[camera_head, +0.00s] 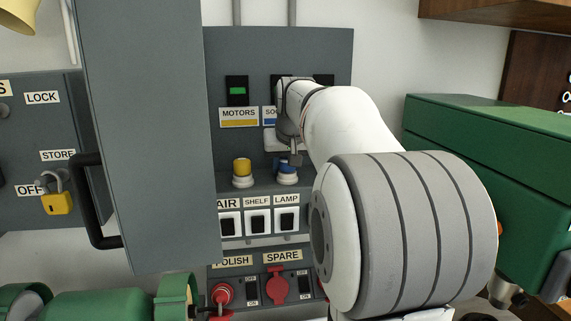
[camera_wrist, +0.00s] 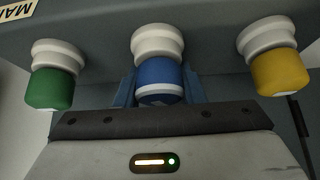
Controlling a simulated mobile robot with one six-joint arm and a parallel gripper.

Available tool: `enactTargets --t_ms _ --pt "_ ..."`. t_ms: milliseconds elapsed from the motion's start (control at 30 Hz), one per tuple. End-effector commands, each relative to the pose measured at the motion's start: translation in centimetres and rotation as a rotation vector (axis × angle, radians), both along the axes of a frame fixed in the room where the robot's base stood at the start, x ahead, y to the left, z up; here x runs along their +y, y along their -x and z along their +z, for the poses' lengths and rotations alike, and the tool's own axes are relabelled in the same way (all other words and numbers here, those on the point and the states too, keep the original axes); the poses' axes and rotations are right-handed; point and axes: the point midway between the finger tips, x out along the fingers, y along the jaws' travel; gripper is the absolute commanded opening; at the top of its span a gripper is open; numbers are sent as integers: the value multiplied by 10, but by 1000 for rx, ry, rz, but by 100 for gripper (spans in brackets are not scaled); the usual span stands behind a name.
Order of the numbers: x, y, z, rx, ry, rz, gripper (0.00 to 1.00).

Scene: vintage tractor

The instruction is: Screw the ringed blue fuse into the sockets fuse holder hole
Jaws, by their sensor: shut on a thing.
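The blue fuse (camera_wrist: 158,76) has a white ring around it and sits in the middle of the wrist view, between the two fingers of my gripper (camera_wrist: 160,92). My gripper is shut on the fuse. The fuse is lined up with a white round holder (camera_wrist: 158,42) and appears to touch it; I cannot tell how deep it sits. In the head view the blue fuse (camera_head: 287,165) is at the panel ledge, under the partly covered sockets label (camera_head: 268,114), with my gripper (camera_head: 290,157) over it. The fuse's far end is hidden.
A yellow fuse stands in a white holder beside it, in the head view (camera_head: 242,167) and wrist view (camera_wrist: 278,74). A green fuse (camera_wrist: 52,88) is on the other side. Switches (camera_head: 258,221) sit below. A grey open door (camera_head: 150,140) stands left; a green box (camera_head: 480,140) is right.

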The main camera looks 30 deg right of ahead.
Motion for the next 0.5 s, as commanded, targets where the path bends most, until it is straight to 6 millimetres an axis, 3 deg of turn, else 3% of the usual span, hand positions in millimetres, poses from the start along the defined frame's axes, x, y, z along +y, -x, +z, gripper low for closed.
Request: enactTargets --t_ms 233,500 --pt "1 1 -4 12 -4 -8 23" --pt "0 2 -4 13 -3 -143 23"
